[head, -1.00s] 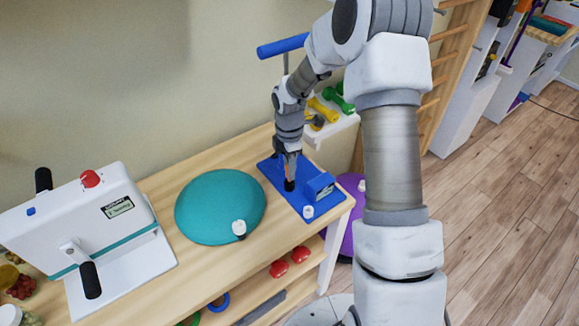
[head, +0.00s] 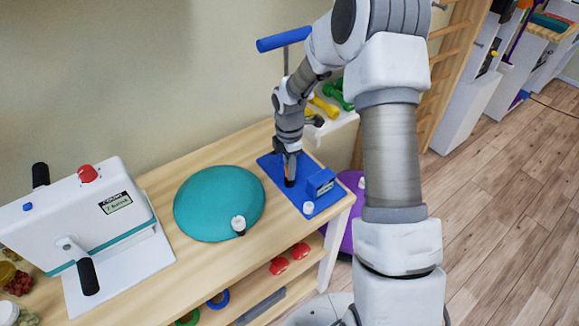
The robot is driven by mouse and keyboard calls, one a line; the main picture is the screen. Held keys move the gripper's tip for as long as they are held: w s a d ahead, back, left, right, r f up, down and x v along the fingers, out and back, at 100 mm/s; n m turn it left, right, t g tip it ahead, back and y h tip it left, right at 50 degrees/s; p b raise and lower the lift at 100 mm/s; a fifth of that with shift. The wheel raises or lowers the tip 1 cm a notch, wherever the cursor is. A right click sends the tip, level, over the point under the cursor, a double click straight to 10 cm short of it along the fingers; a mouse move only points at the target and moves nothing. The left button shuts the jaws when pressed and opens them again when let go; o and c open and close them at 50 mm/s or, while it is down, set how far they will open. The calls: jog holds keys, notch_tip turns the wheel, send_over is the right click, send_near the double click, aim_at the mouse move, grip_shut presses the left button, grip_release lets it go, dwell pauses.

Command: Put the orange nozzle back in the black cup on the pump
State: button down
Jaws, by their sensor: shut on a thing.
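The pump has a flat blue base (head: 272,167) on the right end of the wooden bench and a tall blue handle (head: 283,41) above it. A small blue block (head: 321,182) stands on the base. My gripper (head: 290,165) points down over the base, shut on the orange nozzle (head: 291,155), of which only a sliver shows between the fingers. The black cup (head: 290,182) is directly below the fingertips. I cannot tell how deep the nozzle is in the cup, as the gripper hides most of it.
A teal dome cushion (head: 205,205) lies left of the pump, with a small white-and-black item (head: 239,224) at its front. A white machine (head: 85,225) stands at the left. A white rack with dumbbells (head: 322,108) is behind the pump. A purple ball (head: 342,238) is beside the bench.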

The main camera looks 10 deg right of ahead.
jog(key=shift+f, duration=0.4)
dwell(0.3)
jog(key=c, duration=0.5)
grip_release()
jog(key=shift+c, duration=0.2)
jog(key=shift+r, duration=0.1)
jog(key=shift+r+p, duration=2.5)
jog(key=shift+r, duration=0.95)
jog(key=shift+r, duration=0.1)
